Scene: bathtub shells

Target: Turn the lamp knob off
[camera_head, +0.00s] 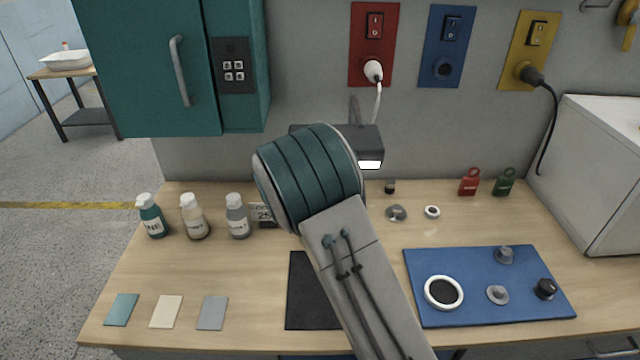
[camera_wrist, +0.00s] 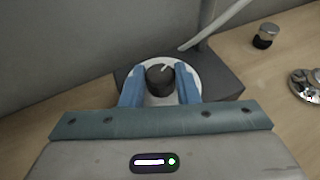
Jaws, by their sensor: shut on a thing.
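The lamp (camera_head: 374,141) stands against the back wall behind my arm in the head view. A white lit panel glows under its dark head. My arm hides its knob and my gripper there. In the wrist view the lamp knob (camera_wrist: 158,82) is a dark round cap with a white pointer mark towards the upper right. It sits on a pale disc on the dark lamp base (camera_wrist: 222,80). My gripper (camera_wrist: 159,72) has a blue finger on each side of the knob and is shut on it.
Several bottles (camera_head: 194,217) stand left of my arm. A blue board (camera_head: 460,312) with knobs and a white ring lies at the right. Small metal parts (camera_head: 396,212) lie near the lamp. A teal cabinet (camera_head: 140,60) hangs at the upper left. The front-left table has flat cards (camera_head: 166,311).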

